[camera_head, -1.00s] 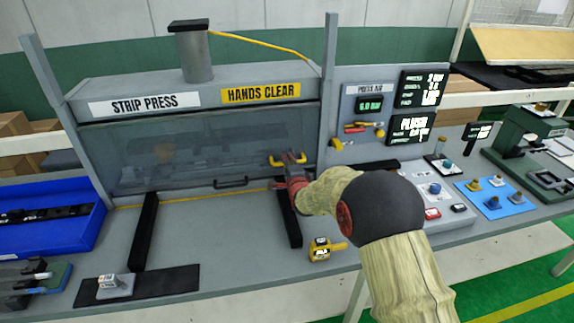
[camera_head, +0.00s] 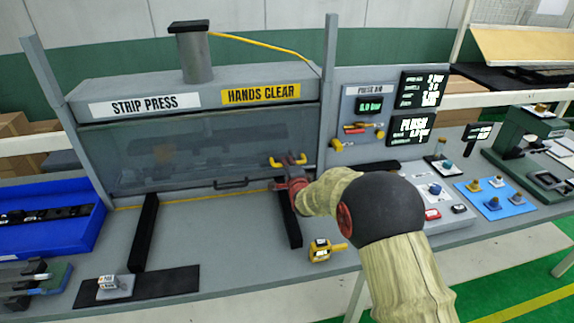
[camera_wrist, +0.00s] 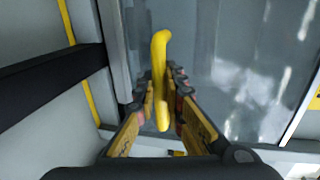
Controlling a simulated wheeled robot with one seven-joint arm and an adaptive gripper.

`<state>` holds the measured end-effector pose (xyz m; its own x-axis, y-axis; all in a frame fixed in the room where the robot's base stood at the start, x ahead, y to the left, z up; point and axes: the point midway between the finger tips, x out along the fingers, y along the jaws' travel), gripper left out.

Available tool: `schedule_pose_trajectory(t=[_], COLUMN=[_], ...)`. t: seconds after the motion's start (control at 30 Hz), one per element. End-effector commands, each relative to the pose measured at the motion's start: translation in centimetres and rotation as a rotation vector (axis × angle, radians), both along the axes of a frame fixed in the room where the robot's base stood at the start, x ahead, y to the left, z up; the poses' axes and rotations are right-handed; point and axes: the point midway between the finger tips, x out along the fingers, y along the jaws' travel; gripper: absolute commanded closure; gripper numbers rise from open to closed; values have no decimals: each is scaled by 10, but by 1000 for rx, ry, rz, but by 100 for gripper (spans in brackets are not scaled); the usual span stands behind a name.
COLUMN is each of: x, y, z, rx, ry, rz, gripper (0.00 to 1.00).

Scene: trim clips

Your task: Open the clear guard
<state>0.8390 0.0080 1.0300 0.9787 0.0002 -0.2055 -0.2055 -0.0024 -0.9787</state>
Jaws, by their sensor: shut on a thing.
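The clear guard (camera_head: 190,155) is a see-through panel across the front of the strip press, and it is down. Its yellow handle (camera_head: 273,161) is at its right end. My gripper (camera_head: 291,172) is at this handle. In the wrist view the yellow handle (camera_wrist: 160,75) stands between my two fingers (camera_wrist: 163,98), which are shut on it. The clear guard also fills the right of the wrist view (camera_wrist: 235,75). In the head view the gripper hides part of the handle.
A black handle (camera_head: 231,183) is at the guard's lower edge. Black rails (camera_head: 145,230) run forward from the press. A yellow tape measure-like item (camera_head: 320,250) lies on the bench below my wrist.

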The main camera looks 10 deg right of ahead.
Motion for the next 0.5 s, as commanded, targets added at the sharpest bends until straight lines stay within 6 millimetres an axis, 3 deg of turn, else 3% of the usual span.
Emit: schedule_pose_trajectory(t=[0.5], x=[0], y=[0], z=[6], rx=[0], ry=[2], rz=[0], gripper=[100])
